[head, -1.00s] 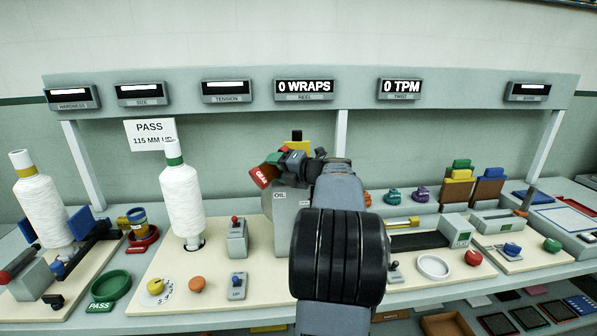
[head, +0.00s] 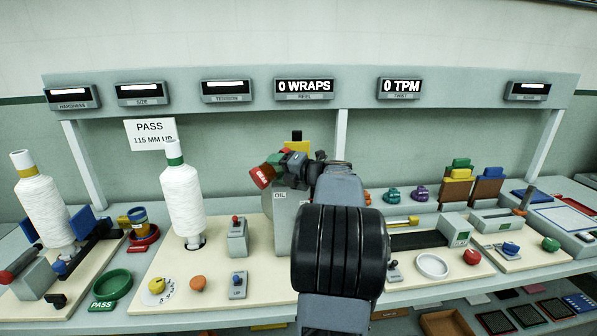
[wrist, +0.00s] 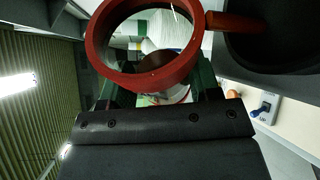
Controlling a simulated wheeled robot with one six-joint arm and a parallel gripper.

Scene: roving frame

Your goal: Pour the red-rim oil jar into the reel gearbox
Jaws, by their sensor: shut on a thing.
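The red-rim oil jar (head: 262,176), marked GEAR, is in my gripper (head: 288,164), tipped so its red end points left and down. In the wrist view its red rim (wrist: 100,48) stands large before the jaws, with something dark brown inside it. My gripper is shut on the jar; the fingers (wrist: 155,92) lie on both sides of it. The reel gearbox (head: 286,218) is the grey box marked OIL, below the jar and partly behind my arm. The jar's red end is above and left of the box's top. I cannot see any stream of oil.
A white thread cone (head: 182,200) stands close on the left. A small switch box (head: 237,238) with a red knob stands between cone and gearbox. The reel display (head: 304,88) reads 0 WRAPS. A dark round opening (wrist: 275,35) lies right of the rim in the wrist view.

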